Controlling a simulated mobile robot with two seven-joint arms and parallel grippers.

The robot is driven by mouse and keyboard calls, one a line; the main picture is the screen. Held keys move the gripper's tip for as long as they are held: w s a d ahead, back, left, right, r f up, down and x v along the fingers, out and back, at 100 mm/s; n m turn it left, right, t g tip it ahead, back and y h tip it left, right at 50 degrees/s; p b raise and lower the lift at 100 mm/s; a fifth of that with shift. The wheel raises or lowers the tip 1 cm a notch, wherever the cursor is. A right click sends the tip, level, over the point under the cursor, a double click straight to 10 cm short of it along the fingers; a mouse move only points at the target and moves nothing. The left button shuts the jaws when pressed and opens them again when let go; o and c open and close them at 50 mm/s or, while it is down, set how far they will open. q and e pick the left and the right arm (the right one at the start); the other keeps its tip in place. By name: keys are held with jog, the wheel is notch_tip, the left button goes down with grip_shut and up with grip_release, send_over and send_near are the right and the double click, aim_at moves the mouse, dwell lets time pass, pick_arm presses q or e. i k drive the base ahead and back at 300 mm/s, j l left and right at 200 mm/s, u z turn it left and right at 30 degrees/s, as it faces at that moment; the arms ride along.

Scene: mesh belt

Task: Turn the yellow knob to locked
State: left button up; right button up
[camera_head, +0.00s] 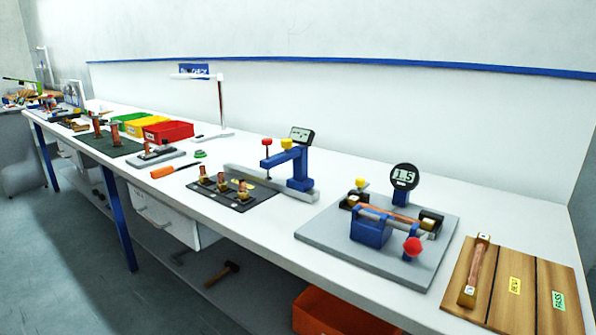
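A small yellow knob (361,184) stands at the back left of a grey plate fixture (330,222) on the bench. A copper-coloured bar lies across this fixture, beside a blue block (370,228) and a red ball knob (413,245). A second yellow knob (287,144) sits on top of a blue clamp-like stand (300,170) further left. I cannot tell which one is meant, nor read a locked mark on either. Neither of my grippers is in view.
A round gauge (404,177) reading 1.5 stands behind the fixture. A wooden board (540,285) with a copper piece (475,272) lies at the right. A dark mat (225,200) with several copper parts, an orange-handled tool (162,172) and coloured bins (168,131) are further left.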

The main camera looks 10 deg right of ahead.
aim_at(359, 183)
jog(key=i+j+z, duration=0.1)
jog(key=z, duration=0.75)
jog(key=j+z, duration=0.3)
jog(key=j, duration=0.15)
jog(key=j+z, duration=0.3)
jog(key=j, duration=0.15)
jog(key=j+z, duration=0.1)
jog(key=j, duration=0.35)
jog(key=k+j+z, duration=0.1)
jog(key=j, duration=0.35)
jog(key=k, duration=0.05)
